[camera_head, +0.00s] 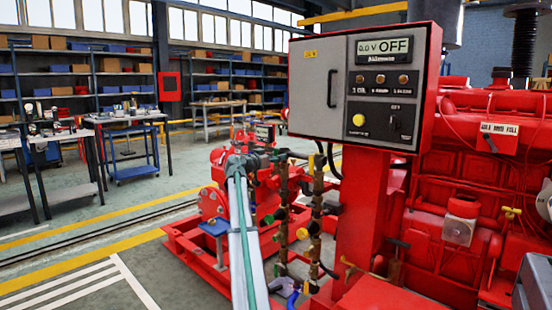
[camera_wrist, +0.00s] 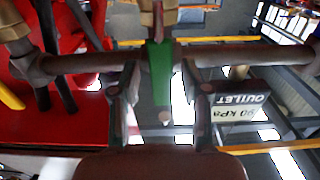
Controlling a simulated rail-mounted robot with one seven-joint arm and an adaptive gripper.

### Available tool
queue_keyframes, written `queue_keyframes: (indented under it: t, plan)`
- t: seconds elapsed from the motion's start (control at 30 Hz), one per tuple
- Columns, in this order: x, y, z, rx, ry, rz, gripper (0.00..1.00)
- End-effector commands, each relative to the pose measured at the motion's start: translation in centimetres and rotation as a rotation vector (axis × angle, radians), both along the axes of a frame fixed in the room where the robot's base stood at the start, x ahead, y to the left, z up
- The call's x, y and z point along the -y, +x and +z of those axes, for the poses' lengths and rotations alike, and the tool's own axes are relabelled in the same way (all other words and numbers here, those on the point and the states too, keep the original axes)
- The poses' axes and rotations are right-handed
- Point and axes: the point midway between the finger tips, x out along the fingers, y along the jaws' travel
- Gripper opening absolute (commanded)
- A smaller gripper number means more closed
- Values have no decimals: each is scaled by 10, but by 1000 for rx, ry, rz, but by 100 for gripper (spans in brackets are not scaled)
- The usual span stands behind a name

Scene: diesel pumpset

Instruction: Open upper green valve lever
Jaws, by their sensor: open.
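The green valve lever (camera_wrist: 160,75) is in the middle of the wrist view, hanging from a brass valve body (camera_wrist: 158,18) at the top edge. A dark horizontal pipe (camera_wrist: 70,63) crosses on both sides of it. My gripper (camera_wrist: 163,108) is open, one finger on each side of the lever; I see gaps on both sides and cannot tell any contact. In the head view my arm reaches up to the valve pipes, and my gripper (camera_head: 283,154) is small there. I cannot make out this lever in that view. A lower green handle (camera_head: 268,219) shows on the pipes.
A gauge labelled OUTLET (camera_wrist: 240,106), upside down, is close right of my fingers. The grey control panel (camera_head: 352,90) stands right of my gripper in the head view. Vertical brass-fitted pipes (camera_head: 283,195) and the red engine (camera_head: 475,180) crowd the right. Open floor lies left.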

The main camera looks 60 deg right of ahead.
Motion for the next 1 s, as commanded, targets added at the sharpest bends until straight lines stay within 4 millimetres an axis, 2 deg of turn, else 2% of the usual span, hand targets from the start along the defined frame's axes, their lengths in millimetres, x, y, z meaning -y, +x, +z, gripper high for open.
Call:
queue_keyframes:
  t: [0.17,0.27,0.7,0.83,1.0]
  plan:
    - [-4,1,0,-1,0,1,46]
    - [-14,2,0,-1,-1,1,46]
    - [-92,14,-1,0,0,2,46]
    - [-108,16,0,0,0,1,46]
    - [-118,18,0,0,0,0,46]
